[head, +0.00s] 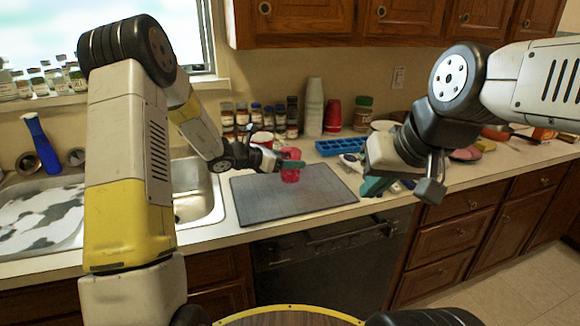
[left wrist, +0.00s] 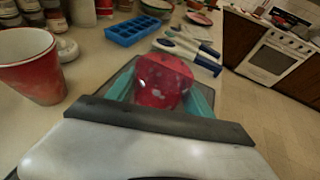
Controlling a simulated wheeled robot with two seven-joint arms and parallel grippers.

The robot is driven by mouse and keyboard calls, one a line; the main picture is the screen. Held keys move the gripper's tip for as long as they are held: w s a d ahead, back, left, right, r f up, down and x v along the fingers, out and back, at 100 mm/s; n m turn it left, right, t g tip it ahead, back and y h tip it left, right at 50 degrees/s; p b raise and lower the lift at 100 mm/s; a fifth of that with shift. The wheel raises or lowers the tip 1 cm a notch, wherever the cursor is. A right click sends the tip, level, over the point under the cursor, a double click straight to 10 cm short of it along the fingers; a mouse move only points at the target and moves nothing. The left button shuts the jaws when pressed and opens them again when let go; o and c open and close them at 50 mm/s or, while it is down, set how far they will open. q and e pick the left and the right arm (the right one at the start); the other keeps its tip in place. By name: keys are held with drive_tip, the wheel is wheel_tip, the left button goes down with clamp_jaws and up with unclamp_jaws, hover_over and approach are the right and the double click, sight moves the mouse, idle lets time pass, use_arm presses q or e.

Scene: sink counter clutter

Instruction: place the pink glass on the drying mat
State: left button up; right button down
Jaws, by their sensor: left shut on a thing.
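The pink glass (head: 291,172) is upright over the grey drying mat (head: 300,202), near its back edge. I cannot tell whether its base touches the mat. My left gripper (head: 292,163) is shut on the glass. In the left wrist view the pink glass (left wrist: 163,80) sits between the teal fingers, with the dark mat (left wrist: 122,78) partly showing around it. My right gripper (head: 376,187) hangs at the counter's front edge, right of the mat, apart from the glass; its finger opening is not clear.
A red cup (left wrist: 35,68) stands close beside the left gripper. A blue tray (head: 340,146), stacked white cups (head: 314,108), red cups (head: 333,116) and several jars line the back. The sink (head: 195,195) is left. The mat's front half is bare.

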use_arm(q)
drive_tip(key=shift+f, duration=1.75)
drive_tip(key=shift+f, duration=0.2)
drive_tip(key=o, duration=1.7)
drive_tip(key=shift+o, duration=0.2)
